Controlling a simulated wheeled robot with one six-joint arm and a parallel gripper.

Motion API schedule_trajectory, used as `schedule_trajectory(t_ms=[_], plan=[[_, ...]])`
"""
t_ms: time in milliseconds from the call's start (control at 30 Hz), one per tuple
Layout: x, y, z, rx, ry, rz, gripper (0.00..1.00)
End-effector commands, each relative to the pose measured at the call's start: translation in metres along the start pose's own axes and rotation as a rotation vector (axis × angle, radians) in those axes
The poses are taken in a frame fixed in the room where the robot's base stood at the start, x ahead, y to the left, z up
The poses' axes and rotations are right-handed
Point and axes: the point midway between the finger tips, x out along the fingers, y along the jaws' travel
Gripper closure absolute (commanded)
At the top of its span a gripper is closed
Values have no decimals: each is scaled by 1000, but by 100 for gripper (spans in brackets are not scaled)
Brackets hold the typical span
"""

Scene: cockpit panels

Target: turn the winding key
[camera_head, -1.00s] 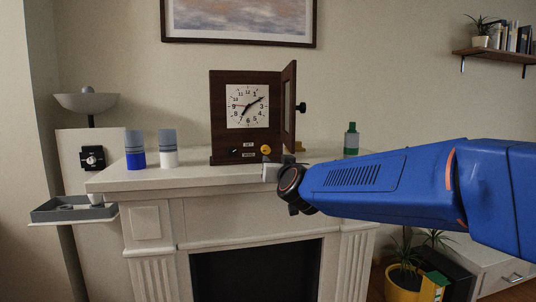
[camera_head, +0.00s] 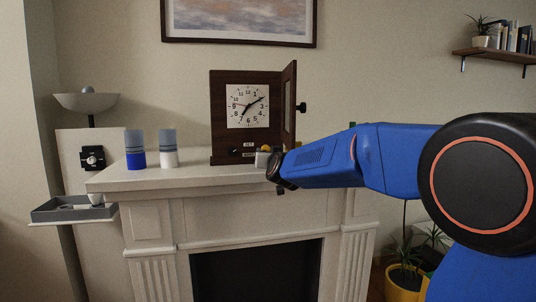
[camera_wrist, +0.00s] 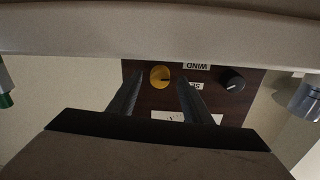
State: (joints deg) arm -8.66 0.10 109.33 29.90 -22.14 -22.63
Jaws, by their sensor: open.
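A dark wooden clock (camera_head: 217,110) with a white dial (camera_head: 248,106) stands on the mantel, its door open to the right. A yellow round knob, which appears to be the winding key (camera_wrist: 160,77), sits on the lower front panel; its top shows in the head view (camera_head: 266,148). A black knob (camera_wrist: 232,80) sits on the same panel, with the WIND label (camera_wrist: 196,66) between the two. My gripper (camera_wrist: 159,80) is open. In the upside-down wrist view its fingers lie on either side of the yellow knob, with visible gaps; I cannot tell the depth.
The open clock door (camera_head: 290,105) with its black knob stands just above my gripper. The mantel (camera_head: 190,181) edge lies below it. A grey tray (camera_head: 72,213) is at far left.

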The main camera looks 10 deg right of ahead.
Motion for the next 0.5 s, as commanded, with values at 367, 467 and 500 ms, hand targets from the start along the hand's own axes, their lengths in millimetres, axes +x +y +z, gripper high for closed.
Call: schedule_trajectory(t_ms=[367, 467, 500], plan=[[7, 0, 0, 0, 0, 0, 55], [7, 0, 0, 0, 0, 0, 69], [6, 0, 0, 0, 0, 0, 79]])
